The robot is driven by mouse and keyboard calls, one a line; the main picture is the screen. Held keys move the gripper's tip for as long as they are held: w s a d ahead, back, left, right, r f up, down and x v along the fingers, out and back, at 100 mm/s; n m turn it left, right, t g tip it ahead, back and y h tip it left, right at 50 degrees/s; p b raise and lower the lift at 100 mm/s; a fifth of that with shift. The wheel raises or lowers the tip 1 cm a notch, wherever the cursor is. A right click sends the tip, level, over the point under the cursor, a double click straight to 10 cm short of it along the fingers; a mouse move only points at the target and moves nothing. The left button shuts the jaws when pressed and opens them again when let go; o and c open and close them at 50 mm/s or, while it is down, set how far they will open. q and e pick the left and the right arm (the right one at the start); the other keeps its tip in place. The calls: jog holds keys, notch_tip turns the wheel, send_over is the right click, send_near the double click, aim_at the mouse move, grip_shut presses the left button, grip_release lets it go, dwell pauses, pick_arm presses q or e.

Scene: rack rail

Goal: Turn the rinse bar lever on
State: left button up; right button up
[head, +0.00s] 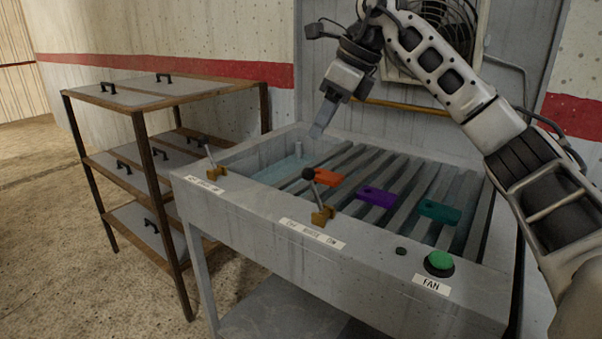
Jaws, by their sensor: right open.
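A lever (315,192) with a black ball knob and a brass base stands on the front rim of the grey wash basin (350,258). The label (312,233) below it seems to read OFF, RINSE, ON; the lever tilts left, toward the OFF side. A second, similar lever (211,158) stands at the basin's left front corner, also tilted left; its label is too small to read. My right gripper (319,130) is open, pointing down above the back left of the basin, behind and above the middle lever and apart from it. My left gripper is not in view.
Slats cross the basin, with orange (326,177), purple (376,198) and teal (440,211) pieces on them. A green FAN button (439,262) is at the front right. A shelf rack (170,92) stands at the left. My right arm spans the right side.

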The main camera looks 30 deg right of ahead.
aim_at(311, 168)
jog(key=shift+m+h, duration=0.3)
jog(key=shift+h, duration=0.1)
jog(key=x, duration=0.4)
jog(key=d+x, duration=0.1)
jog(key=x, duration=0.4)
jog(key=d+b+x, duration=0.1)
jog(key=x, duration=0.3)
jog(key=shift+w+d+f, duration=0.15)
jog(key=shift+w+f, duration=0.15)
jog(key=shift+f, duration=0.2)
grip_shut()
